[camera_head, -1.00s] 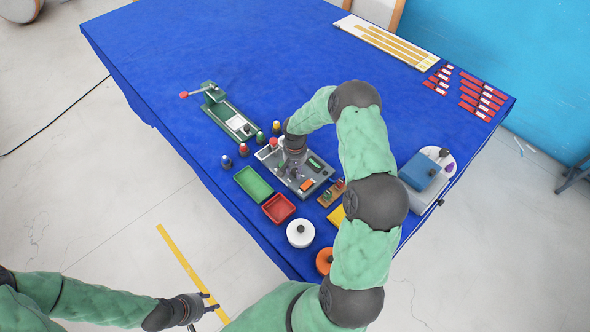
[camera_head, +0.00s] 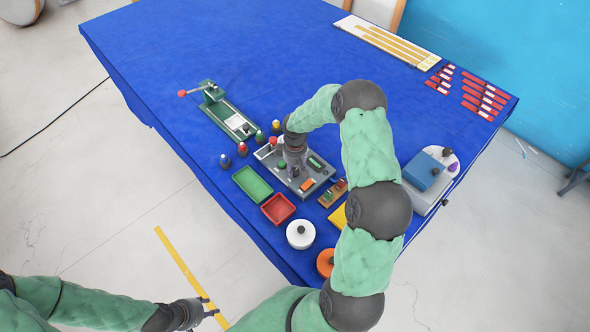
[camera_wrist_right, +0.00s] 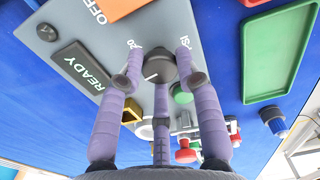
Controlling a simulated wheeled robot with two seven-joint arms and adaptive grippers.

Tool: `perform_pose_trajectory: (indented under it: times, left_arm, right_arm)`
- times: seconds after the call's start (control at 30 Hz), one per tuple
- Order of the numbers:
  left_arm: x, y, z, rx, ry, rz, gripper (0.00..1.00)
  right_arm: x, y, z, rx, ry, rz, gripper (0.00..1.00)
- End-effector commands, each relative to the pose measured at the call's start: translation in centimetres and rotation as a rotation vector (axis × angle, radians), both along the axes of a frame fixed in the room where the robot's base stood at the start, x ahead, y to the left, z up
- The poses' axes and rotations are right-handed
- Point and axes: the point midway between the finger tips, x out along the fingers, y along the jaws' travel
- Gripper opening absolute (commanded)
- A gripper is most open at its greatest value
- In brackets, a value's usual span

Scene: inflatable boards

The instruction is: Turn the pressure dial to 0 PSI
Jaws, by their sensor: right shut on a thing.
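The grey control panel (camera_head: 323,174) lies on the blue table. My right gripper (camera_head: 294,172) points down over it in the head view and hides the dial there. In the right wrist view the dark round dial (camera_wrist_right: 158,66) sits between the fingers of my right gripper (camera_wrist_right: 157,72), which are shut on it. A white line shows on the dial, and white scale markings are printed beside it, partly covered by the fingers. My left gripper (camera_head: 209,307) is empty, fingers apart, off the table at the bottom left.
On the panel are a READY display (camera_wrist_right: 82,70), an orange switch (camera_wrist_right: 122,6) and a green button (camera_wrist_right: 183,94). Green (camera_head: 252,184) and red (camera_head: 278,208) trays, small bottles and a green clamp device (camera_head: 228,115) stand close by. The table's far left is clear.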

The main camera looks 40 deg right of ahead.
Motion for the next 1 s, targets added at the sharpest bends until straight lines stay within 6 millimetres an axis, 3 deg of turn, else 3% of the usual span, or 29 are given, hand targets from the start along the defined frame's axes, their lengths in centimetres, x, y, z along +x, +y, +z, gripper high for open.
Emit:
perform_pose_trajectory:
  times: [1.0]
  left_arm:
    - [0.01, 0.01, 0.52, 0.0, 0.0, 0.0, 0.4]
  right_arm:
    - [-0.1, 0.09, -0.06, 0.002, 0.002, 0.963, 0.02]
